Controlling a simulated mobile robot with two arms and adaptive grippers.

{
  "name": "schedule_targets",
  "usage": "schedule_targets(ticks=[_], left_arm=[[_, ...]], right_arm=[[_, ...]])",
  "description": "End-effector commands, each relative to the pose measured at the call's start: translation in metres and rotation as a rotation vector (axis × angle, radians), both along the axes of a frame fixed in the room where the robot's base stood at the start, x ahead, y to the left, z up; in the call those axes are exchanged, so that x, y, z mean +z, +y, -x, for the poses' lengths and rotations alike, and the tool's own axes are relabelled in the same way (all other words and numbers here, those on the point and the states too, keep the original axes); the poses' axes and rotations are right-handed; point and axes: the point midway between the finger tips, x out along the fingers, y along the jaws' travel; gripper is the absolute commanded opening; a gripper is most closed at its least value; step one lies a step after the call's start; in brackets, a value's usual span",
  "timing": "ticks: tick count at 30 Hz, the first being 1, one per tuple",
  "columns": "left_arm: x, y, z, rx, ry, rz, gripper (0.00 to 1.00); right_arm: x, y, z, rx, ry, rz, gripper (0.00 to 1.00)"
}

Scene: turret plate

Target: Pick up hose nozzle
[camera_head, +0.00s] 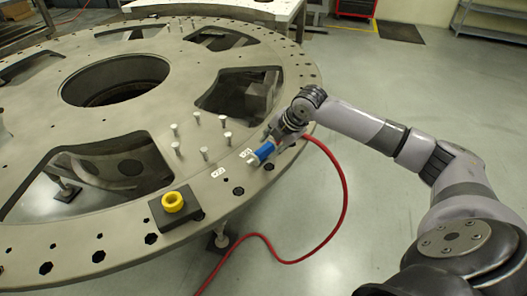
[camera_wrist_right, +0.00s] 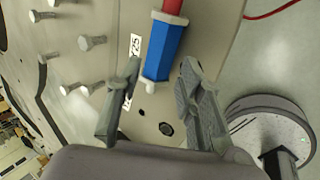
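The hose nozzle (camera_head: 264,151) is a blue cylinder with a pale tip, lying on the grey turret plate near its right rim. A red hose runs from its back end. In the right wrist view the nozzle (camera_wrist_right: 164,50) lies ahead of and between the two finger tips, with gaps on both sides. My right gripper (camera_head: 279,136) is at the nozzle's hose end in the head view and partly covers it. In the wrist view my right gripper (camera_wrist_right: 160,70) is open and holds nothing. My left gripper is not in view.
The turret plate (camera_head: 110,205) has large cutouts and holes. Several upright bolts (camera_head: 204,153) stand left of the nozzle. A black block with a yellow ring (camera_head: 173,202) sits near the front rim. The red hose (camera_head: 345,190) loops over the rim to the floor.

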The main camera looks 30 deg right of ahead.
Motion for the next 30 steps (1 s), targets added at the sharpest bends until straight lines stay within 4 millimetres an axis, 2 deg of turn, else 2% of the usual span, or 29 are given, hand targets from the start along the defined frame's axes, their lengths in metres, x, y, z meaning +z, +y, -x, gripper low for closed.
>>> schedule_targets(ticks=[10, 20, 30], left_arm=[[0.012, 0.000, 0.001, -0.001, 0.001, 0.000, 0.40], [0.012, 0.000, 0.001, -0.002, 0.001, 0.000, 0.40], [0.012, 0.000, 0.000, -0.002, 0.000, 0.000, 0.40]], right_arm=[[-0.038, 0.011, -0.020, -0.001, 0.001, -0.002, 0.35], [-0.045, 0.012, -0.023, 0.001, 0.000, 0.000, 0.34], [-0.045, 0.012, -0.023, 0.000, 0.000, 0.000, 0.11]])
